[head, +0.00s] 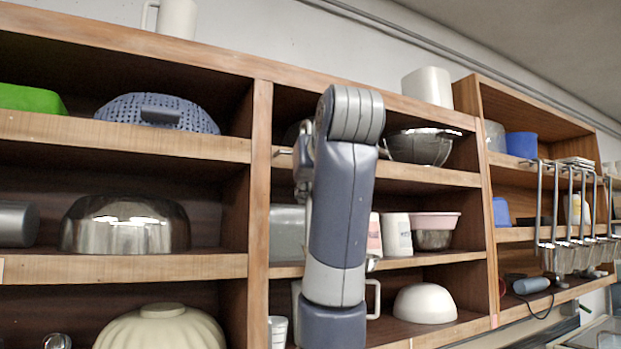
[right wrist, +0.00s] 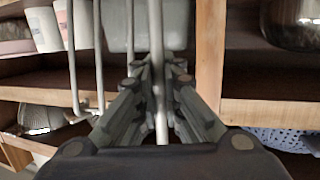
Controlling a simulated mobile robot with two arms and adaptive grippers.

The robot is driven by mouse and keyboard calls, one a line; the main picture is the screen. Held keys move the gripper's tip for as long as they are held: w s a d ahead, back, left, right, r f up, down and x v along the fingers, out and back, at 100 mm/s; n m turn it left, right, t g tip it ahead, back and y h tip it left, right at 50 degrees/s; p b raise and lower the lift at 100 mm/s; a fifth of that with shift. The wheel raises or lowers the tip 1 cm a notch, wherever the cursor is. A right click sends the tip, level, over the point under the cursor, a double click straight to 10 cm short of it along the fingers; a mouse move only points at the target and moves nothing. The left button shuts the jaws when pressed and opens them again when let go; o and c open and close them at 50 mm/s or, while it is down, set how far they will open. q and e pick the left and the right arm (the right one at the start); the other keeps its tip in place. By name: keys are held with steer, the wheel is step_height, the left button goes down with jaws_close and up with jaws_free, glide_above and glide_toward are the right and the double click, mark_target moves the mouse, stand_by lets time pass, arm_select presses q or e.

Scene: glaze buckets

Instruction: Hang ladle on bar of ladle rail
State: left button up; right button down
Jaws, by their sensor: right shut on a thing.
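In the right wrist view my right gripper (right wrist: 158,80) is shut on a thin grey rod, the handle of the ladle (right wrist: 157,35). The handle runs lengthwise between the fingers; the ladle's bowl cannot be made out. In the head view my right gripper (head: 303,165) is largely hidden behind my raised forearm, in front of the middle shelves. The ladle rail (head: 572,166) is at the far right of the head view, with several long-handled ladles (head: 555,215) hanging in a row. My right gripper is well to the left of them. My left gripper is not in view.
A wooden shelf unit (head: 262,180) spans the view behind my arm. It holds a steel bowl (head: 125,225), a blue colander (head: 157,112), a metal colander (head: 420,147) and a white bowl (head: 425,304). Other thin rods (right wrist: 98,50) stand beside the held handle in the right wrist view.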

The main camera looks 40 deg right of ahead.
steer(key=w+d+f+p, duration=0.1)
steer(key=w+d+f, duration=0.1)
steer(key=w, duration=0.5)
steer(key=shift+w+d+f+p, duration=0.2)
steer(key=shift+w+f+p, duration=0.1)
steer(key=shift+w+p, duration=0.05)
stand_by(0.8)
stand_by(0.3)
